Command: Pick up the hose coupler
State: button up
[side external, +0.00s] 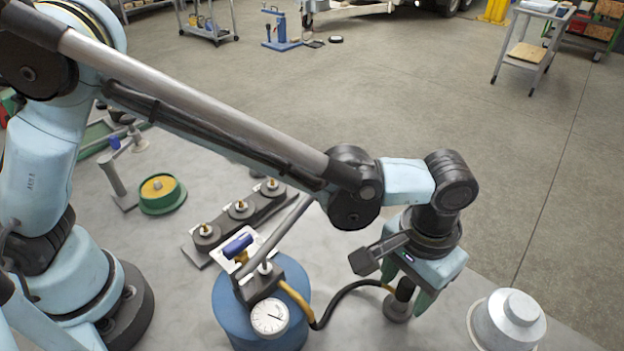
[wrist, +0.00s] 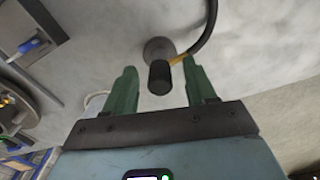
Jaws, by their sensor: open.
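The hose coupler (wrist: 160,77) is a dark cylinder standing up from a round grey base, with a black hose and a yellow hose end at its side. In the side view the coupler (side external: 404,290) stands near the table's front edge, partly hidden by my gripper (side external: 408,284). My gripper points down over it with its green fingers apart. In the wrist view the open fingers of my gripper (wrist: 160,66) appear on either side of the coupler's top, with gaps showing on both sides. I cannot tell how deep the coupler sits between them.
A blue tank (side external: 232,308) with a pressure gauge (side external: 269,317) stands left of the coupler, and the black hose (side external: 340,296) runs between them. A grey stepped cylinder (side external: 508,318) stands close on the right. A bar with several brass fittings (side external: 240,212) lies behind the tank.

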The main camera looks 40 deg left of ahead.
aim_at(407, 285)
jog(key=shift+c, duration=0.3)
grip_shut()
jog(key=shift+r, duration=0.1)
jog(key=shift+r, duration=0.4)
jog(key=r, duration=0.3)
jog(key=shift+s+r, duration=0.25)
jog(key=shift+r, duration=0.05)
jog(key=s+d+r, duration=0.2)
jog(key=s+r, duration=0.7)
jog(key=s, duration=0.2)
jog(key=shift+d+r, duration=0.35)
